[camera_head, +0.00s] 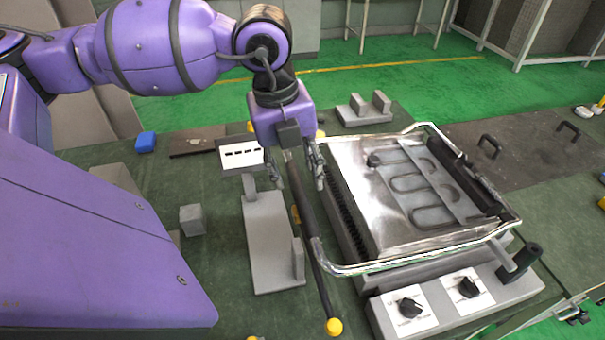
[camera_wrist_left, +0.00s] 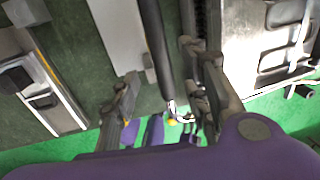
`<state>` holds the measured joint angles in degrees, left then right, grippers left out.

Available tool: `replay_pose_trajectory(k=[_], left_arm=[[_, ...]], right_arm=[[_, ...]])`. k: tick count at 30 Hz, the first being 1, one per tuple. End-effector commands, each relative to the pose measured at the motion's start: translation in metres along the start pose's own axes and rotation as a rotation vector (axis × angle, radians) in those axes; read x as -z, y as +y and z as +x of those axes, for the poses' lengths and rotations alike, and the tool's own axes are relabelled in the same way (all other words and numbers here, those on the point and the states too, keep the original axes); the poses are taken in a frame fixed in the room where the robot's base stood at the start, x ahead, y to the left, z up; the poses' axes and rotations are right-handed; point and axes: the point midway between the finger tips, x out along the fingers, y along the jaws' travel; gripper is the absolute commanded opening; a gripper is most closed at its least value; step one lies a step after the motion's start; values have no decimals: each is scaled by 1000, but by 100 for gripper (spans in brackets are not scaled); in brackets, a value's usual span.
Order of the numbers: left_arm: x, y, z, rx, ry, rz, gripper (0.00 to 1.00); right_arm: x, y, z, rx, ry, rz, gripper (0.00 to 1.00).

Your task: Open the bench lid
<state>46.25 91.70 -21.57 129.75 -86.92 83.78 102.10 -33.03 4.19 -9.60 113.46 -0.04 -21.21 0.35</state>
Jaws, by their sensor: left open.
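The heating bench (camera_head: 370,215) stands right of centre in the head view. A shiny metal plate with a looped element (camera_head: 420,190) lies on top, with a bright wire frame (camera_head: 400,265) around it. A long dark bar (camera_head: 305,215) runs along its left side, close to the frame's left corner; I cannot tell if they are joined. My left gripper (camera_head: 285,180) points down over the bar's far part, fingers apart on either side. In the left wrist view the bar (camera_wrist_left: 152,40) runs between the open fingers of my left gripper (camera_wrist_left: 160,68). My right gripper is out of view.
Two dials (camera_head: 410,308) sit on the front panel, with a black upright knob (camera_head: 528,256) at right. A grey bracket (camera_head: 270,250) lies left of the bar, near a small grey block (camera_head: 192,219). A dark panel with two black handles (camera_head: 490,145) lies at right.

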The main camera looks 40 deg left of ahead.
Motion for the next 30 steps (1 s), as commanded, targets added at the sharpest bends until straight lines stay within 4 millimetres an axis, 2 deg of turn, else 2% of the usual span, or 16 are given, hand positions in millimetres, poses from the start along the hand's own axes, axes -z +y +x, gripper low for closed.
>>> replay_pose_trajectory(k=[5,12,18,29,30], left_arm=[[1,0,10,-1,3,1,42],[1,0,48,-1,5,0,42],[0,0,72,0,3,-1,42],[0,0,78,0,1,0,42],[0,0,78,0,1,0,38]], right_arm=[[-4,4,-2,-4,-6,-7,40],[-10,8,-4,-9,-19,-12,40],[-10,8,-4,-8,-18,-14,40],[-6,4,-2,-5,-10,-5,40],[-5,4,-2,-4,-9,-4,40]])
